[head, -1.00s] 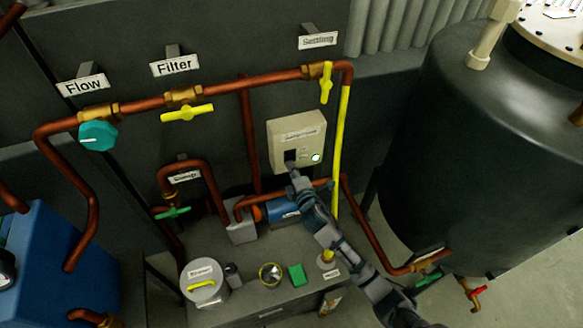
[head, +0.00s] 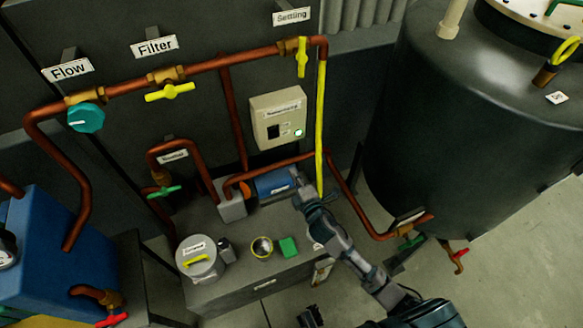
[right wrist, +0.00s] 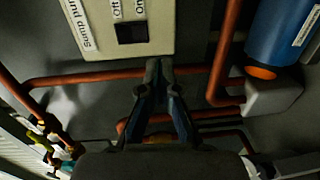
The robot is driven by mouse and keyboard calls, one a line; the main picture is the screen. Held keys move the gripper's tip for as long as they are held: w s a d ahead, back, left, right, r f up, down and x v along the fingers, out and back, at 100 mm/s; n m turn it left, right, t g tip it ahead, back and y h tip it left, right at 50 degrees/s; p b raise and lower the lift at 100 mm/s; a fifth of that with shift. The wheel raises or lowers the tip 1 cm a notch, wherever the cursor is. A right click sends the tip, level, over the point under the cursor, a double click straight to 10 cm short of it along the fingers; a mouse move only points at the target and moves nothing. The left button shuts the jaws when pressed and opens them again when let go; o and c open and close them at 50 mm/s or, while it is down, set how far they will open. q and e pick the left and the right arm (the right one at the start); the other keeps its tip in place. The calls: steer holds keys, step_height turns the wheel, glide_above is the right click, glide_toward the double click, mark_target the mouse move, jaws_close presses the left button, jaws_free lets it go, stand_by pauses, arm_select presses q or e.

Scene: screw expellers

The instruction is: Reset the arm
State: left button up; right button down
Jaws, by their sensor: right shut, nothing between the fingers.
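My right arm reaches in from the bottom right of the head view. Its gripper (head: 295,174) is below the beige control box (head: 278,105), in front of the blue pump (head: 272,183). In the right wrist view, the two dark fingers (right wrist: 159,70) are together and empty, just below the box's lower edge (right wrist: 125,52). The box has a dark switch (right wrist: 131,32) between Off and On, and a lit green lamp (head: 299,132).
Copper pipes (head: 205,67) with valves run around the box, and a yellow pipe (head: 321,130) stands right of it. A large dark tank (head: 440,120) is at the right. Floor shows at lower right.

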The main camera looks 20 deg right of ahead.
stand_by(0.5)
steer(key=s+d+f+m+g+p, duration=0.1)
steer(key=s+f+m+g, duration=0.25)
steer(key=f, duration=0.45)
steer(key=s+d+f+m+g+h+p, duration=0.1)
steer(key=s+f+m+g, duration=0.1)
steer(key=s+f, duration=0.4)
steer(key=s+d+f+m+g+p, duration=0.1)
steer(key=s+f+m+g, duration=0.15)
steer(key=f, duration=0.65)
arm_select(q)
steer(key=s+f+p, duration=0.3)
steer(key=s+f, duration=0.1)
steer(key=f, duration=1.1)
steer(key=shift+s+a, duration=0.15)
steer(key=shift+a, duration=0.1)
arm_select(e)
steer(key=s+a+f+m+g, duration=0.1)
steer(key=s+f+m+g, duration=0.1)
steer(key=s+f, duration=0.3)
steer(key=s+f+m+g, duration=0.3)
steer(key=s+f, duration=0.2)
steer(key=s, duration=0.8)
steer(key=s+a+f+m+g, duration=0.1)
steer(key=s+f+m+g, duration=0.1)
steer(key=s+f, duration=0.3)
steer(key=s+m, duration=0.1)
steer(key=s, duration=0.3)
steer(key=shift+a+f+y, duration=0.3)
steer(key=shift+f, duration=0.05)
